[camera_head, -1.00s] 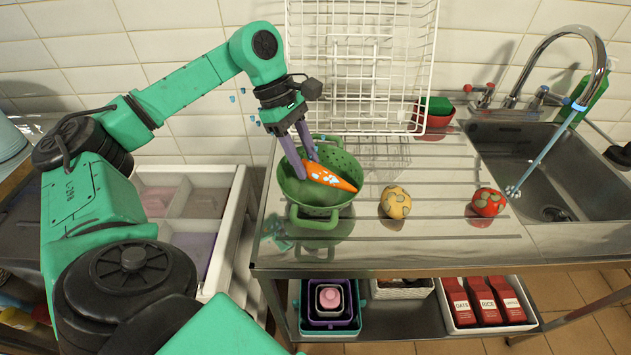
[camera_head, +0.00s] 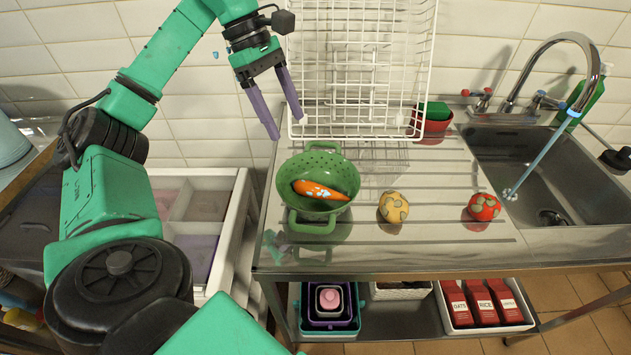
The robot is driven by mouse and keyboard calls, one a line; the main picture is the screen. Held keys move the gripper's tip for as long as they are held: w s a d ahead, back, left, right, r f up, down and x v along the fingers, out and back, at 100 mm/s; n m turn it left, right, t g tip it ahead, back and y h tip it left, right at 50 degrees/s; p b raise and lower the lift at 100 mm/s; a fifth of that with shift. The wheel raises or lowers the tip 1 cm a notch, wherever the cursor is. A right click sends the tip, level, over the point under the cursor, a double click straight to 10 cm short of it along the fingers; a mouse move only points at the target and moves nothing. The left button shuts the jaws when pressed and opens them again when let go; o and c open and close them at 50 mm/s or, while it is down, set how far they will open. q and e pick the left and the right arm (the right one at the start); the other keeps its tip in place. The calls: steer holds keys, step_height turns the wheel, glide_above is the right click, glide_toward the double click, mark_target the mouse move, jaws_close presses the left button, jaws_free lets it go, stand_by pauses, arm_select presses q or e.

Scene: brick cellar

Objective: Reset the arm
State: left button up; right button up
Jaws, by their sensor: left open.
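My left gripper (camera_head: 286,126) is open and empty. Its two purple fingers point down, above and slightly left of the green colander, clear of it. The green colander (camera_head: 316,160) stands on the metal drainboard. An orange carrot-shaped thing with pale blue-white patches (camera_head: 322,190) lies inside the colander. My right gripper does not show.
A white wire rack (camera_head: 362,60) is behind the colander. A sink (camera_head: 560,185) with a tap is at right. A white divided drawer tray (camera_head: 237,215) is at left.

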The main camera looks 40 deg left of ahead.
arm_select(q)
steer(key=p+v, duration=0.2)
steer(key=v, duration=0.1)
steer(key=shift+r, duration=0.25)
